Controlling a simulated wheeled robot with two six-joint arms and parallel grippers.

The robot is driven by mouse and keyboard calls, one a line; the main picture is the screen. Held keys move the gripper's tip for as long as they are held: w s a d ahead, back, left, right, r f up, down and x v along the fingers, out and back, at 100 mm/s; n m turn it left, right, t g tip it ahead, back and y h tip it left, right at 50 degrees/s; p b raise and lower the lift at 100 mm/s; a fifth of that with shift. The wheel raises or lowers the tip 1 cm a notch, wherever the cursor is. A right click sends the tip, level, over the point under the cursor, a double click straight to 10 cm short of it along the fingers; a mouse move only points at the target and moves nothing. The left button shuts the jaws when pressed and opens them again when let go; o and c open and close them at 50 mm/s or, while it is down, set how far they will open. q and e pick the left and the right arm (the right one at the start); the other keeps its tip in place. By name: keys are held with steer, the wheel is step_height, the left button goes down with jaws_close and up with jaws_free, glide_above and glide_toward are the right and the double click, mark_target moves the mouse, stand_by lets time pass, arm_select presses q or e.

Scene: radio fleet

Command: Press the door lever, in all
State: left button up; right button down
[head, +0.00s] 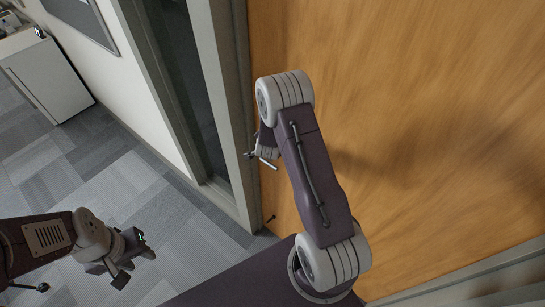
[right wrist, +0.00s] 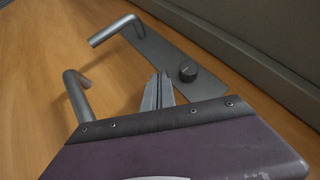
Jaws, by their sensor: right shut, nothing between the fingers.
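A grey metal door lever (right wrist: 112,31) shows in the right wrist view, bent out from a long grey plate (right wrist: 160,57) with a dark round knob (right wrist: 188,71) on the wooden door. A second bent grey bar (right wrist: 75,88) shows lower left, partly hidden behind my gripper housing. My right gripper (right wrist: 158,88) is shut and empty, its tips below the lever and over the door and plate; I see no contact with the lever. In the head view my right arm hides much of this area. My left gripper (head: 134,268) is open and empty, low at left, far from the door.
The wooden door (head: 430,110) fills the right of the head view. A grey frame (head: 232,100) with a dark glass strip borders it on the left. Carpet floor (head: 130,185) is clear at left, and a white cabinet (head: 50,75) stands at the far left.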

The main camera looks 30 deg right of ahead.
steer(key=shift+f, duration=0.1)
step_height(320, 180, down, 9)
steer(key=b, duration=0.6)
steer(key=shift+b, duration=0.4)
stand_by(1.4)
steer(key=shift+f+b, duration=0.25)
steer(key=shift+b, duration=0.25)
steer(key=shift+f+b, duration=0.95)
stand_by(0.8)
steer(key=shift+r, duration=0.15)
stand_by(0.4)
steer(key=shift+r+p, duration=1.1)
steer(key=shift+r, duration=0.15)
